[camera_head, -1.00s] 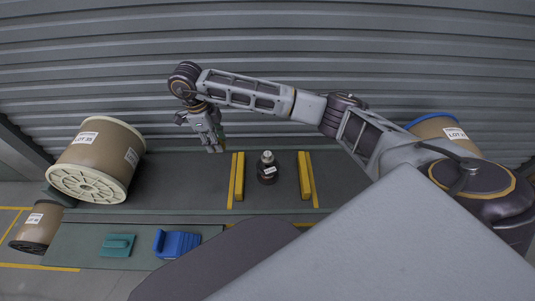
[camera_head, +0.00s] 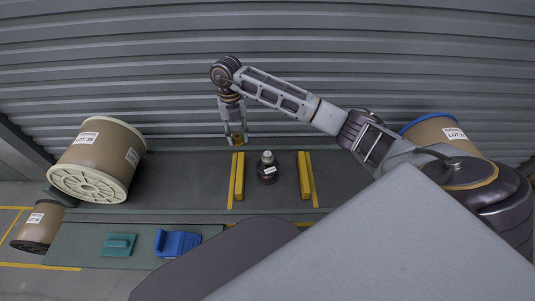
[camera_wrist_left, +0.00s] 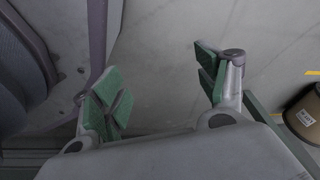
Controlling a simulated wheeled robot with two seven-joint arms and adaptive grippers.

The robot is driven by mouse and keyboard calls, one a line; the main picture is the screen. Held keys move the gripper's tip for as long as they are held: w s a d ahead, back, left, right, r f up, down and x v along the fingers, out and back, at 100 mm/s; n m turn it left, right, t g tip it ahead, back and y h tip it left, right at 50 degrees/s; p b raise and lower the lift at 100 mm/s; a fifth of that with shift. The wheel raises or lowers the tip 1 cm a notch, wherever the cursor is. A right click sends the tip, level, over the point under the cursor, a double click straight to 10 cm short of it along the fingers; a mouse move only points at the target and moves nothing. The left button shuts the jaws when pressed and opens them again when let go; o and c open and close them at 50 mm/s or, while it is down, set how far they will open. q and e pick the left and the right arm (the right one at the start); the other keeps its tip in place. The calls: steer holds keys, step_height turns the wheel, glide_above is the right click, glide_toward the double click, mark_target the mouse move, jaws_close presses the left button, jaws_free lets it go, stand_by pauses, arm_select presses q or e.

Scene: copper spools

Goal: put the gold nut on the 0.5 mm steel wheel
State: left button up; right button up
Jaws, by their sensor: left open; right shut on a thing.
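My right gripper (camera_head: 237,142) points down in the head view, beyond and to the left of a small dark spool. It is shut on a small gold piece (camera_head: 238,139), which looks like the gold nut; the fingers partly hide it. The small dark spool (camera_head: 267,173) stands upright between two yellow rails, with a pale top and a white label too small to read. I cannot confirm that it is the 0.5 mm steel wheel. My left gripper (camera_wrist_left: 157,78) shows in the left wrist view, open and empty, with green finger pads.
Yellow rails (camera_head: 239,176) and (camera_head: 304,175) flank the dark spool. A large spool (camera_head: 100,155) and a smaller one (camera_head: 38,226) stand at left, a blue-rimmed spool (camera_head: 440,130) at right. A blue block (camera_head: 177,243) and teal block (camera_head: 119,245) lie in front. A corrugated wall rises behind.

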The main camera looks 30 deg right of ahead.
steer(key=shift+s+d+f+m, duration=0.1)
steer(key=shift+d+f+m, duration=0.1)
steer(key=shift+d+m, duration=0.85)
arm_select(q)
steer(key=shift+s+a+f+p, duration=0.3)
steer(key=shift+s+a+f, duration=0.2)
steer(key=shift+s+f, duration=0.2)
arm_select(e)
steer(key=s+d+f+m+t+y, duration=0.1)
steer(key=d+f+m+t, duration=0.1)
steer(key=d+m, duration=0.7)
steer(key=shift+s+d+f+m, duration=0.35)
steer(key=shift+m, duration=2.4)
arm_select(q)
steer(key=shift+s, duration=0.1)
arm_select(e)
glide_above(268, 153)
step_height(268, 153, down, 6)
steer(key=shift+s+a+r+b, duration=0.1)
steer(key=shift+r+b, duration=0.15)
steer(key=shift+b, duration=0.15)
steer(key=shift+f, duration=0.4)
arm_select(q)
steer(key=shift+w+d+r, duration=0.4)
steer(key=shift+w+r, duration=0.1)
steer(key=shift+w, duration=0.1)
steer(key=shift+w+d+r, duration=0.35)
steer(key=shift+w+r, duration=0.15)
steer(key=shift+w, duration=0.05)
